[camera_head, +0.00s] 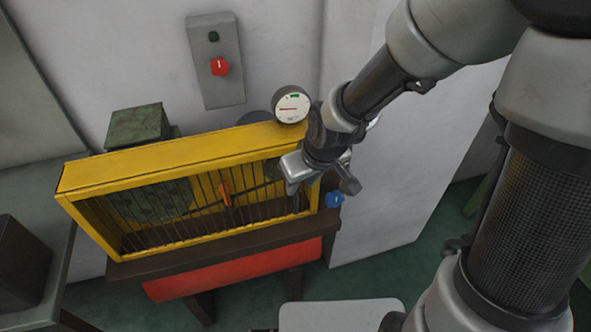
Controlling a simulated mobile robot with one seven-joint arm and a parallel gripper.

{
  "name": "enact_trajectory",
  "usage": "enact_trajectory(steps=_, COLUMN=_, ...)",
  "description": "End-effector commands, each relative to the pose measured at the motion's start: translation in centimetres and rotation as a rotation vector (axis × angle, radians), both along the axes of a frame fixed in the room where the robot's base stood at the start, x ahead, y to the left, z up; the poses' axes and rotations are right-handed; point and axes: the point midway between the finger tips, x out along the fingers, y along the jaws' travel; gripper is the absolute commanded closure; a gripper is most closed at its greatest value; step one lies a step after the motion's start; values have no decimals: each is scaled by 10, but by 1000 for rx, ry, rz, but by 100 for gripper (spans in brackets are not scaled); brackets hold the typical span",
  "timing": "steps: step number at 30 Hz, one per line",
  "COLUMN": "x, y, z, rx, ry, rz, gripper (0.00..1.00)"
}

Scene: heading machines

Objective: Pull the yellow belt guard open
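The yellow belt guard (165,158) is a box-like frame with dark vertical bars across its front. It sits on a dark bench (215,246) at the left of the head view. Behind the bars a dark green part and an orange piece (223,194) show. My gripper (322,186) is at the guard's right end, in front of its upper right corner. Its two fingers are spread apart, with nothing visible between them. It hides part of the guard's right edge, and I cannot tell whether it touches the guard.
A round gauge (291,104) stands just above the guard's right end. A blue knob (334,199) is beside my gripper. A grey panel (216,85) with a red knob is on the wall. A red panel (235,270) hangs below the bench. A pale surface (340,315) lies at bottom centre.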

Motion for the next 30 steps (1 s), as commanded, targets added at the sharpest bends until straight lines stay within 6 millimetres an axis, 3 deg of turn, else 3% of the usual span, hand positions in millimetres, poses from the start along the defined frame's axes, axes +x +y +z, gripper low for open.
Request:
enact_trajectory(steps=1, x=3, y=4, z=-18, rx=0, ry=2, rz=5, gripper=70)
enact_trajectory(steps=3, x=7, y=6, z=-29, rx=0, ry=3, rz=4, gripper=70)
enact_trajectory(steps=9, x=17, y=10, z=-50, rx=0, ry=2, rz=3, gripper=70)
enact_trajectory(steps=22, x=21, y=11, z=-56, rx=-1, ry=1, rz=1, gripper=70)
enact_trajectory(steps=27, x=21, y=11, z=-56, rx=-1, ry=1, rz=1, gripper=99)
enact_trajectory(steps=30, x=21, y=11, z=-56, rx=-1, ry=1, rz=1, gripper=100)
